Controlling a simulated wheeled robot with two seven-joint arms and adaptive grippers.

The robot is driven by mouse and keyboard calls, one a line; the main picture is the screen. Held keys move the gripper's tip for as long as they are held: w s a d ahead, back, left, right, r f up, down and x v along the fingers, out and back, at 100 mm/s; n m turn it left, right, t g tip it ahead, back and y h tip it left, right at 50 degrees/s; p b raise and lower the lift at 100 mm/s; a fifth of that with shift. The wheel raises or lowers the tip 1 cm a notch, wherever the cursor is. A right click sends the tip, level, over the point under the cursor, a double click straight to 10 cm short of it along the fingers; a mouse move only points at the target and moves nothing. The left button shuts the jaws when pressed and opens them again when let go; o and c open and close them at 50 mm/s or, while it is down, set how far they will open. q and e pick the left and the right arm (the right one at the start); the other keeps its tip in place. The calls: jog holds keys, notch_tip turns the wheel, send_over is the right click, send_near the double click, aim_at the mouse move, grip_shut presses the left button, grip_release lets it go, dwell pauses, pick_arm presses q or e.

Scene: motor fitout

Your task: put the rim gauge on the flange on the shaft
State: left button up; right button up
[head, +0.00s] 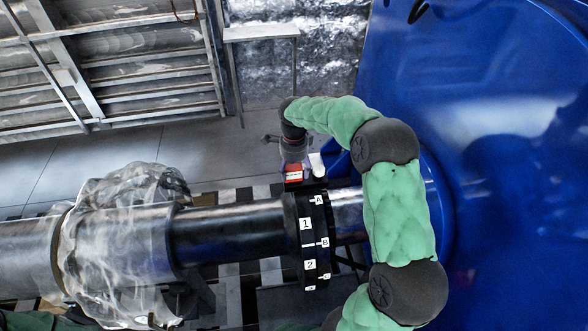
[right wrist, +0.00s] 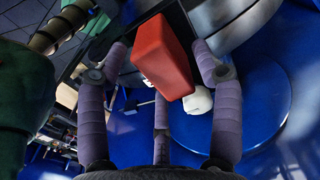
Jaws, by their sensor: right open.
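The rim gauge appears to be the red block (head: 293,173) at the top edge of the black flange (head: 309,238) in the head view. The flange sits around the dark metal shaft (head: 235,231) and carries white labels with numbers and letters. My right gripper (head: 292,162) is open at the red block. In the right wrist view the red block (right wrist: 163,58) lies between the spread fingers of the gripper (right wrist: 160,72). A white rounded piece (right wrist: 197,101) is beside it. Whether the block touches the flange is hard to tell. My left gripper is out of view.
A large blue housing (head: 500,120) fills the right side. Clear plastic wrap (head: 120,240) covers the shaft's left part. A metal rack (head: 100,70) and a small stand (head: 262,33) are at the back. Open floor (head: 90,160) lies behind the shaft.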

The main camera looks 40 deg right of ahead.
jog(key=shift+r, duration=0.55)
notch_tip(320, 180, up, 11)
jog(key=b, duration=0.1)
jog(key=shift+b, duration=0.4)
